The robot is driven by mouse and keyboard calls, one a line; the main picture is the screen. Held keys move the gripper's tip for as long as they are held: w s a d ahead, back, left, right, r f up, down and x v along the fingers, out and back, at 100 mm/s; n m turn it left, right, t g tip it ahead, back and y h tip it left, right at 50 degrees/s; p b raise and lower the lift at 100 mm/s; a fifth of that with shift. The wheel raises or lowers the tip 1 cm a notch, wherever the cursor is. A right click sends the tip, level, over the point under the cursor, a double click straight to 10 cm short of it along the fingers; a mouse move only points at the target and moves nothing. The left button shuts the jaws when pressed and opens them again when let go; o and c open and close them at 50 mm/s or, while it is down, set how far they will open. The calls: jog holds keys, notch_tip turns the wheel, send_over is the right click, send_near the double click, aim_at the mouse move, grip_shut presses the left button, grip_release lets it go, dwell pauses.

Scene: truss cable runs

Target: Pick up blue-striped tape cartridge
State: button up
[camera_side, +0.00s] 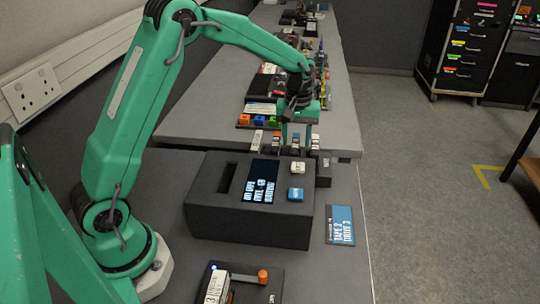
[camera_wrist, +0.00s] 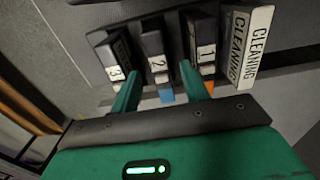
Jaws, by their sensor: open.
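The blue-striped tape cartridge (camera_wrist: 157,60) is dark with a white label marked 2 and a blue end. It stands in a row between a cartridge marked 3 (camera_wrist: 117,55) and an orange-striped one marked 1 (camera_wrist: 204,45). My gripper (camera_wrist: 160,73) is open, with one finger on each side of the blue-striped cartridge in the wrist view. I cannot tell whether the fingers touch it. In the side view my gripper (camera_side: 295,128) is low over the row of cartridges, partly hiding it.
A white CLEANING cartridge (camera_wrist: 250,45) stands beside cartridge 1. A dark box (camera_side: 235,222) with a slot, screen and buttons sits in front of the row. A blue card (camera_side: 341,225) lies right of it. A small holder with an orange knob (camera_side: 262,275) is nearest the camera.

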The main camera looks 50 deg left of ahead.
jog(key=shift+a+f, duration=0.15)
jog(key=shift+f, duration=2.15)
jog(key=shift+c, duration=0.4)
grip_shut()
